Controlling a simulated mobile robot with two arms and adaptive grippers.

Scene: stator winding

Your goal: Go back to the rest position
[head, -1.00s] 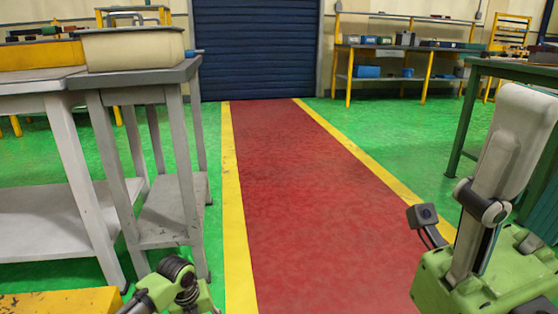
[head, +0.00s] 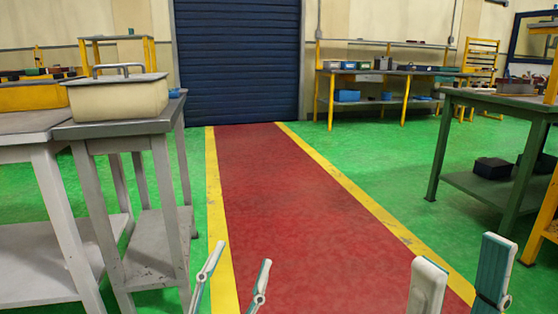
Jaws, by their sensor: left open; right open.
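My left gripper (head: 234,278) shows at the bottom of the head view, left of centre. Its two thin fingers point up and stand apart with nothing between them. My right gripper (head: 461,278) shows at the bottom right. Its pale, teal-edged fingers stand wide apart and empty. Both grippers appear over the red walkway and its yellow borders, touching nothing I can see. The rest of both arms is outside the picture.
A grey table (head: 120,128) at the left bears a cream lidded bin (head: 118,100). A green-legged table (head: 475,97) stands at the right, with a yellow frame beside it. The red walkway (head: 280,200) is clear up to the blue shutter (head: 237,60).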

